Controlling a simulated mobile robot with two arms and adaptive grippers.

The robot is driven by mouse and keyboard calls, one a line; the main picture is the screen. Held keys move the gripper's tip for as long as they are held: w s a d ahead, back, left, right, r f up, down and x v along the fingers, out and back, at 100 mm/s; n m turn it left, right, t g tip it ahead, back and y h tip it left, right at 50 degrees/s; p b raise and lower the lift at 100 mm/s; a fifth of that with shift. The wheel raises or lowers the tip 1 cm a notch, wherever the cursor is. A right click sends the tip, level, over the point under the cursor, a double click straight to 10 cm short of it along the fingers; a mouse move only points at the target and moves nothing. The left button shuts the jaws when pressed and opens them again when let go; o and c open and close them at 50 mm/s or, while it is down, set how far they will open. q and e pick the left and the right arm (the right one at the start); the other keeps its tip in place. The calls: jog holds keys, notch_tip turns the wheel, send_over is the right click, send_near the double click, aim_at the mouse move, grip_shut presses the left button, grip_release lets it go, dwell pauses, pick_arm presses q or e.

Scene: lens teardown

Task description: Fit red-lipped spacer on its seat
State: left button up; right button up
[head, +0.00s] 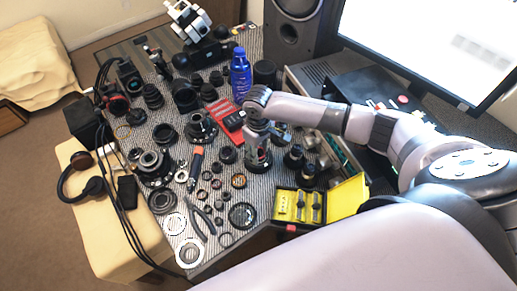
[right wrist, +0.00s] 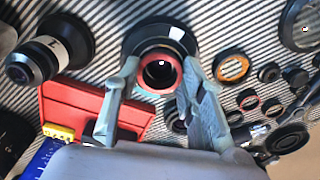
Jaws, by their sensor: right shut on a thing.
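The red-lipped spacer (right wrist: 145,84) shows in the right wrist view as a red ring around a dark glass centre. My right gripper (right wrist: 160,78) is shut on it, one finger on each side. A black round lens body (right wrist: 143,38) lies directly behind the ring; I cannot tell whether the ring touches it or is seated. In the head view my right gripper (head: 257,150) points down over a dark lens part (head: 258,163) in the middle of the table, and the fingers and arm partly hide it. My left gripper is not in view.
Several loose rings and lens parts lie left of my gripper. A blue bottle (head: 240,75) and red tray (head: 226,118) are behind it. A yellow case (head: 346,199) stands open at the front right. Black lens barrels (head: 294,157) stand close on the right.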

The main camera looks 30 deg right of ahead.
jog(key=shift+f+p, duration=0.1)
jog(key=shift+p, duration=1.15)
dwell(1.3)
jog(key=o, duration=0.9)
jog(key=o, duration=0.3)
jog(key=shift+r+p, duration=3.5)
jog(key=shift+p, duration=0.55)
